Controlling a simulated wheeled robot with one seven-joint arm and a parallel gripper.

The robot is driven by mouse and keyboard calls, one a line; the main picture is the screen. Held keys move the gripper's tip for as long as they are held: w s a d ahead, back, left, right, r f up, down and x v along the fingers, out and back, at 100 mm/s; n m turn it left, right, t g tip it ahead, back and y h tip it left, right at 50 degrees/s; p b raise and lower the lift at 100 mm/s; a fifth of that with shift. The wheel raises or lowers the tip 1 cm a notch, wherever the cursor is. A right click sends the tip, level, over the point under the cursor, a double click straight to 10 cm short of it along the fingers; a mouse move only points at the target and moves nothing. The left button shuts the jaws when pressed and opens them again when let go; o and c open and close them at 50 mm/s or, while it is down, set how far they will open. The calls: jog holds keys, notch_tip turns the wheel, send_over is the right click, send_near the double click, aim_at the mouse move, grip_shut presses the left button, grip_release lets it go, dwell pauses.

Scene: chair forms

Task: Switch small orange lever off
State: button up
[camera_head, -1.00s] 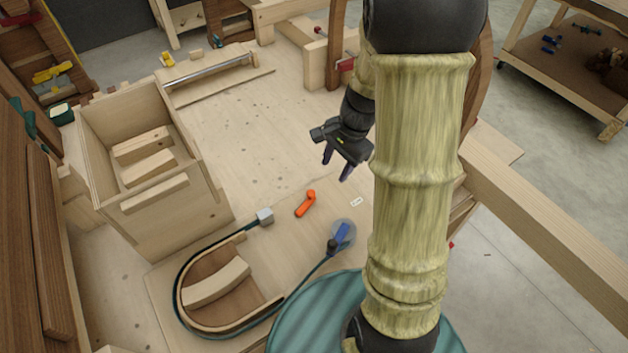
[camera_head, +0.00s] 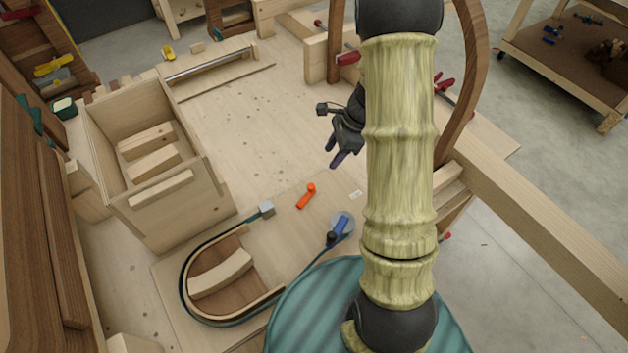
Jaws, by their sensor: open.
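The small orange lever (camera_head: 306,196) lies on the wooden board, pointing from lower left to upper right. It sits between a small grey block and a small white label. My gripper (camera_head: 335,160) is open and empty, above the bench, up and to the right of the lever and apart from it. Its fingers point down. My arm hides part of the gripper's right side.
A blue-handled lever on a round disc (camera_head: 341,226) is below right of the orange one. A curved wooden form with a strap (camera_head: 225,275) lies at lower left. An open wooden box (camera_head: 160,190) stands at left. The bench behind the lever is clear.

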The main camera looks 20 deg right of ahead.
aim_at(314, 190)
jog(key=p+x, duration=0.2)
jog(key=x, duration=1.1)
jog(key=shift+f, duration=0.4)
grip_shut()
jog(key=shift+d+f+m+t+b, duration=0.1)
jog(key=shift+f+m+t+b, duration=0.15)
jog(key=shift+m+b, duration=0.5)
jog(key=s+m+t+b, duration=0.1)
jog(key=m+b, duration=0.1)
jog(key=b, duration=0.3)
jog(key=shift+d, duration=0.1)
jog(key=shift+s+r+m+h+b, duration=0.15)
jog(key=shift+r+m+h+b, duration=0.15)
jog(key=shift+m+b, duration=0.25)
grip_release()
